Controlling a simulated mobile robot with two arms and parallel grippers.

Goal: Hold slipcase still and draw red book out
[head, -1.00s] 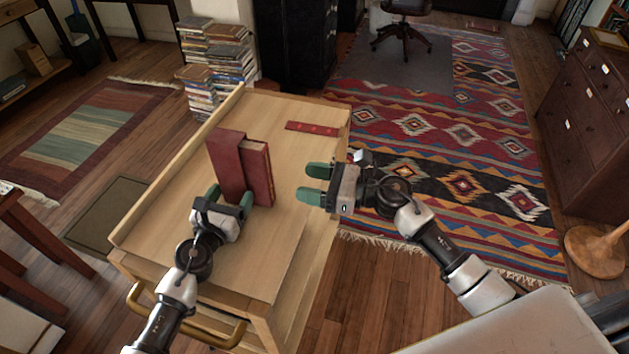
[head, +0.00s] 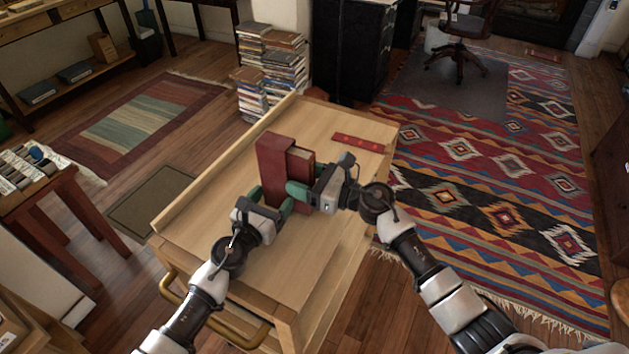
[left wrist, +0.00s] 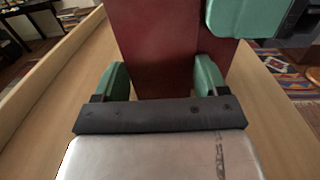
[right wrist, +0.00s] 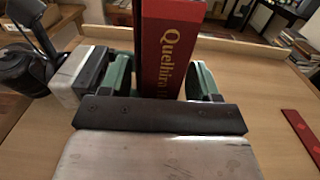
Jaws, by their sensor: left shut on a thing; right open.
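The dark red slipcase (head: 272,165) stands upright on the wooden cart top. The red book (head: 301,156) sits in it and sticks out on its right side; its lettered spine shows in the right wrist view (right wrist: 174,55). My left gripper (head: 268,197) is shut on the slipcase, one finger on each side, as the left wrist view also shows (left wrist: 160,85). My right gripper (head: 301,181) is open, with the spine of the book between its fingers in the right wrist view (right wrist: 162,82). The lower part of the book is hidden by that gripper.
A flat red strip (head: 363,143) lies on the cart top (head: 215,225) behind the book. The cart has a raised edge (head: 225,160) on the left. Stacks of books (head: 270,75) stand on the floor beyond. The cart top around the slipcase is mostly clear.

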